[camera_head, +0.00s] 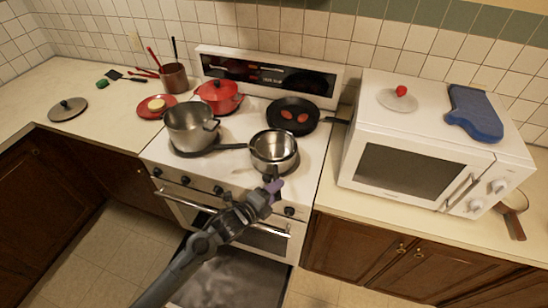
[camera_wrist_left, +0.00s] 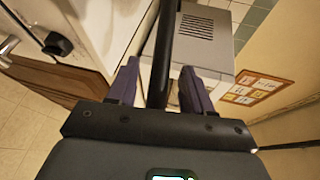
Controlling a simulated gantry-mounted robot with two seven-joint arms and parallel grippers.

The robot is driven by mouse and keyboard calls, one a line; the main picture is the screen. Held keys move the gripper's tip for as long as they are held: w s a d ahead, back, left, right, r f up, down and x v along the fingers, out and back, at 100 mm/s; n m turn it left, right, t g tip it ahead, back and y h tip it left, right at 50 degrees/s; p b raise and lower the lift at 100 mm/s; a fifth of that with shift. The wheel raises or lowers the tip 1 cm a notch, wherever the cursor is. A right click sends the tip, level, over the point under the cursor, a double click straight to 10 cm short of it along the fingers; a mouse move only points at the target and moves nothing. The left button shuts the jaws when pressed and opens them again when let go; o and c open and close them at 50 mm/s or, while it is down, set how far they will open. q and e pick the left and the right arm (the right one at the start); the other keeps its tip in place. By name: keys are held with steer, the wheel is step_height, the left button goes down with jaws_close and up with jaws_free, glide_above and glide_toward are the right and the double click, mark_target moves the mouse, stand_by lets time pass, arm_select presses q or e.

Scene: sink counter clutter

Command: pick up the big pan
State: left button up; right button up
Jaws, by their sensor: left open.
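A shiny steel pan (camera_head: 274,149) sits on the front right of the stove. It seems to be stacked with or in another steel pan, and a black handle (camera_head: 231,146) points left from there. I cannot tell for certain which is the big pan. My left gripper (camera_head: 273,186) is at the stove's front edge, just below the steel pans. In the left wrist view, its two purple fingers (camera_wrist_left: 158,88) are open on either side of a long black handle (camera_wrist_left: 163,45). The pan end of that handle is out of that view. My right gripper is not in view.
A large steel pot (camera_head: 190,128) stands front left on the stove, a red pot (camera_head: 218,96) behind it. A black frying pan (camera_head: 293,116) with red pieces is back right. A white microwave (camera_head: 390,168) stands right of the stove. Stove knobs (camera_head: 218,190) line the front.

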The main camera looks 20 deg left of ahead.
arm_select(q)
steer(key=shift+w+d+f, duration=0.15)
steer(key=shift+w+d, duration=0.1)
steer(key=shift+w, duration=0.3)
jaws_close()
stand_by(1.0)
steer(key=shift+r, duration=0.2)
